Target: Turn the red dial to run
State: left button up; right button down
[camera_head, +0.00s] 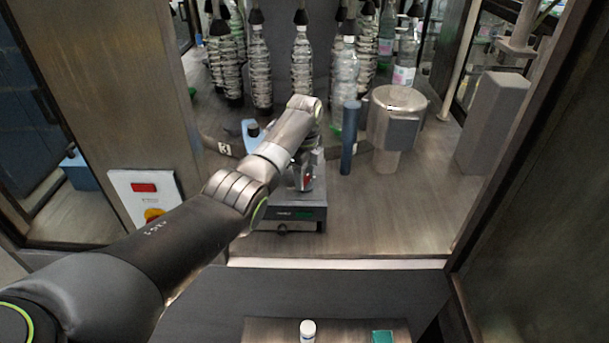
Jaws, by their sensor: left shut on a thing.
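A white control panel (133,197) is mounted on the metal post at the left, with a red label or display (144,187) on it. Below that is a yellow round plate with a red-orange dial (154,214), partly cut off by my left arm; its setting cannot be read. My left gripper (304,178) is far to the right of the dial, pointing down above a small scale-like device (287,215). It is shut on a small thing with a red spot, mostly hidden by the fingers. My right gripper is not in view.
Several clear bottles (301,62) hang or stand at the back. A blue post (350,138) and a grey round-topped machine part (397,120) stand right of my gripper. A white-capped bottle (308,329) stands on the front shelf.

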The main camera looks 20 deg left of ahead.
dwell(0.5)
pick_arm(q)
jog(key=o, duration=1)
jog(key=shift+d, duration=0.1)
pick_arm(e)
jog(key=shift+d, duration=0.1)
